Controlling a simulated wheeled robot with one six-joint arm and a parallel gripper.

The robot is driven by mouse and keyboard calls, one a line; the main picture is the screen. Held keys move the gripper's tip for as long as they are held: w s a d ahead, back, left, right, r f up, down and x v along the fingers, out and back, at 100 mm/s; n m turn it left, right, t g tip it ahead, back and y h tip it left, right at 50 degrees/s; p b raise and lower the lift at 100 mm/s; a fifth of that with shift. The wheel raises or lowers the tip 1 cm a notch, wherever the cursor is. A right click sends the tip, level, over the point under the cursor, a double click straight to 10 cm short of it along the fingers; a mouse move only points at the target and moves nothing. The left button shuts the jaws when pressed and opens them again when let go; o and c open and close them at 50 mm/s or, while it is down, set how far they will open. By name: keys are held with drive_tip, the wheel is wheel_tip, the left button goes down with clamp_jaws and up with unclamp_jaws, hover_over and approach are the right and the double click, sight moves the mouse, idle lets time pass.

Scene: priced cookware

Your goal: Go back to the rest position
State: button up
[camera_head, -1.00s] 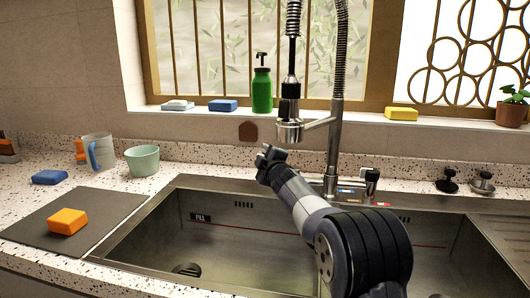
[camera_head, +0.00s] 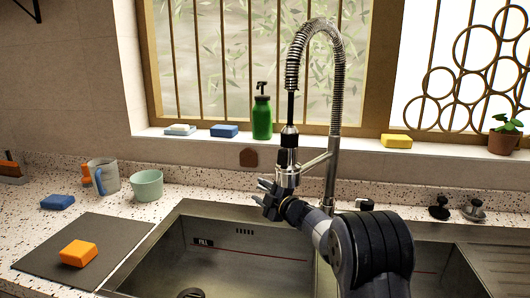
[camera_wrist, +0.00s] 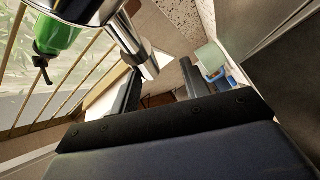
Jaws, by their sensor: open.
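My gripper (camera_head: 264,194) is in front of the tap, above the back part of the sink, pointing left. Its two fingers are apart and nothing shows between them. The fingers also show in the wrist view (camera_wrist: 160,88), with the tap's metal spray head (camera_wrist: 140,50) close by them. In the head view the spray head (camera_head: 288,176) is just above and behind my gripper; I cannot tell whether they touch.
The tap (camera_head: 333,170) rises behind the steel sink (camera_head: 150,243). An orange sponge (camera_head: 78,254) lies on a dark mat (camera_head: 45,262). A mint cup (camera_head: 147,186) and grey mug (camera_head: 104,176) stand left. A green bottle (camera_head: 262,118) and sponges line the sill.

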drive_tip(key=s+d+n+g+y+p, duration=0.4)
drive_tip(key=s+d+g, duration=0.1)
drive_tip(key=s+g, duration=0.1)
drive_tip(key=shift+s+d+n+y+p, duration=0.2)
drive_tip(key=shift+d+n+y+p, duration=0.2)
drive_tip(key=shift+a, duration=0.1)
idle(0.4)
